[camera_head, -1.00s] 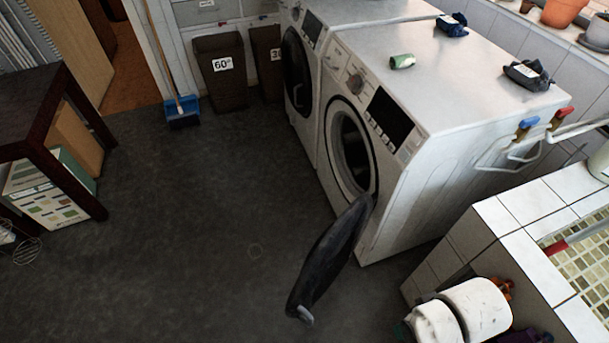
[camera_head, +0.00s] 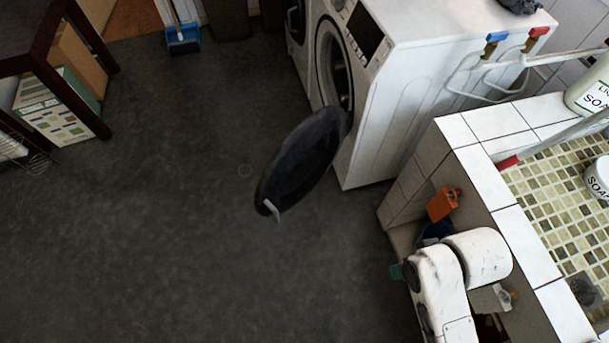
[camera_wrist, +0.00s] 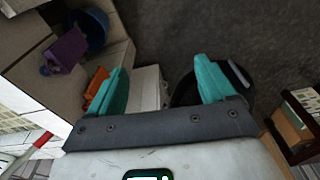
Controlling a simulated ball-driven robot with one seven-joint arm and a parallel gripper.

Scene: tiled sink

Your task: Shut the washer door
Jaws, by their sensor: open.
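The washer door (camera_head: 300,165) is a dark round door with a pale handle (camera_head: 270,210). It stands wide open, swung out from the front of the white washer (camera_head: 410,110), and the round opening (camera_head: 334,70) shows. In the wrist view, part of the dark door (camera_wrist: 185,92) shows behind the right finger, with the washer (camera_wrist: 148,85) between the fingers. My gripper (camera_wrist: 160,84) has teal fingers spread apart with nothing between them.
A tiled sink counter (camera_head: 490,180) stands at the right, close to my arm, with an orange object (camera_head: 443,204) at its side. A dark shelf (camera_head: 75,60) stands at the left. The dark floor (camera_head: 170,230) is clear left of the door.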

